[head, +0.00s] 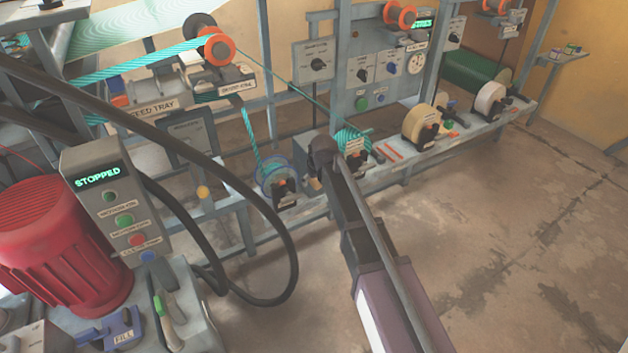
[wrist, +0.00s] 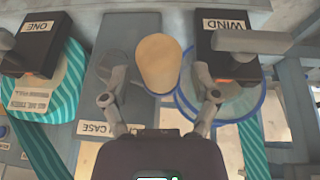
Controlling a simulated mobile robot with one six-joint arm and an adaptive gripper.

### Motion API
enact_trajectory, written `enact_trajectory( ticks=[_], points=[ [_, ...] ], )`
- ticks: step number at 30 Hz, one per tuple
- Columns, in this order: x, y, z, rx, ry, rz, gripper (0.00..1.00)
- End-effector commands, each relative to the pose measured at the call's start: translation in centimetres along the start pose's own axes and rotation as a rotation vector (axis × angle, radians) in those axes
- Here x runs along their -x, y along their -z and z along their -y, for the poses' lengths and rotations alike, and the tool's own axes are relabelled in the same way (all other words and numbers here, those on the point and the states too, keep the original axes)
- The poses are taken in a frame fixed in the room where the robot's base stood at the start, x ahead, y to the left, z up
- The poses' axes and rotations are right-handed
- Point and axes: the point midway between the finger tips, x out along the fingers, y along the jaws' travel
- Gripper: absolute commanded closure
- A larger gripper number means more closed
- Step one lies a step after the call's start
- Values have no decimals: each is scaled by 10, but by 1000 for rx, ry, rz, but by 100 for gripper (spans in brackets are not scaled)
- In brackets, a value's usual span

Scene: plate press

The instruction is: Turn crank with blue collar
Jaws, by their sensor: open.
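In the wrist view, a tan rounded knob (wrist: 158,62) stands on a grey plate, roughly between and just beyond my fingers. A blue-rimmed reel (wrist: 262,98) is beside it on the right, behind a black block labelled WIND (wrist: 228,66). In the head view, the blue-rimmed reel (head: 262,181) is on the rail, with the tan knob (head: 313,184) partly hidden by my arm. My gripper (wrist: 160,86) is open, with the fingers either side of the knob's near end, apparently not touching it.
A second reel (wrist: 52,92) with a block labelled ONE is left of my fingers. In the head view, a grey control box (head: 112,205) reading STOPPED and a red motor (head: 62,240) are at left. Black hoses loop before the machine. The floor (head: 500,220) at right is clear.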

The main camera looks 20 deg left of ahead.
Motion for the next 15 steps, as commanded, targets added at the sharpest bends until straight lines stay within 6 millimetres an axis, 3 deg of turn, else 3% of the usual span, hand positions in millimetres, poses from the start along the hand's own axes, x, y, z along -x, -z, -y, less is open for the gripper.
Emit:
enact_trajectory(
  ticks=[5,12,15],
  points=[
    [0,0,0,0,0,0,25],
    [0,0,0,0,0,0,96],
    [0,0,0,0,0,0,100]
  ],
)
